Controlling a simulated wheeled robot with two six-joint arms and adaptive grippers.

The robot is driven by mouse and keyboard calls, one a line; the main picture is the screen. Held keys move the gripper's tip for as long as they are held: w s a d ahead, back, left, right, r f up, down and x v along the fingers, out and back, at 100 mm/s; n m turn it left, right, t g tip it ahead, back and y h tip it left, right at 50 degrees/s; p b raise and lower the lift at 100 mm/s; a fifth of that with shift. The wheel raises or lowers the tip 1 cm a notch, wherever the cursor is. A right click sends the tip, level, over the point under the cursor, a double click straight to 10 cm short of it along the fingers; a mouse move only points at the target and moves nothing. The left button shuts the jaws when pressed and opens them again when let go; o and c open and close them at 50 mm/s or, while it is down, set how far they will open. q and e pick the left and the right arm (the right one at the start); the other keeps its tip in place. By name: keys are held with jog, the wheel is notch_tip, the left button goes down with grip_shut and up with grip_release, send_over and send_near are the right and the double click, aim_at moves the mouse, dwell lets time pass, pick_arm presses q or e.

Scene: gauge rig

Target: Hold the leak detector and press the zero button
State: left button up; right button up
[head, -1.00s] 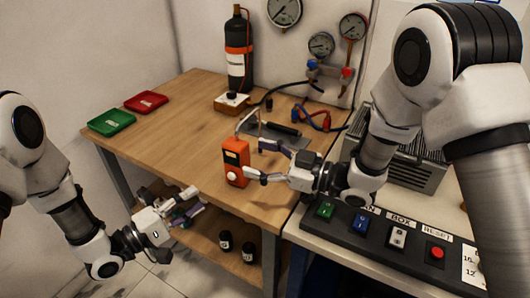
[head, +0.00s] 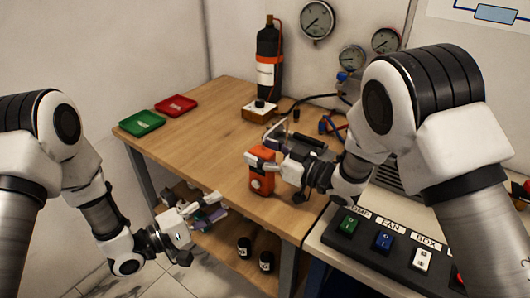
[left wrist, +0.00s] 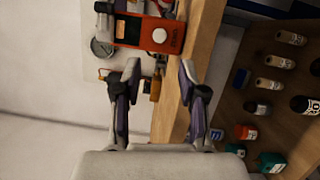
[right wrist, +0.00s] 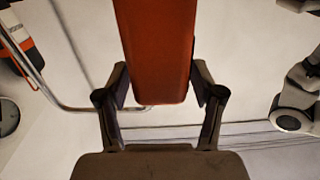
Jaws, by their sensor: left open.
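The orange leak detector (head: 262,180) stands upright near the table's front edge; I cannot tell whether its base touches the table. Its pale round button (left wrist: 159,36) and dark screen (left wrist: 130,28) face my left wrist camera. My right gripper (head: 264,153) has its fingers on both sides of the detector's upper body and looks shut on it. The right wrist view shows the orange body (right wrist: 158,50) between the fingers. My left gripper (head: 212,203) is open and empty, in front of and below the table edge, apart from the detector.
A wooden table (head: 200,132) holds a green tray (head: 142,124), a red tray (head: 177,105) and a black cylinder (head: 268,50). Several small bottles (left wrist: 258,108) stand on the lower shelf. A switch panel (head: 385,245) is at right.

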grip_shut()
pick_arm(q)
grip_shut()
dwell(0.9)
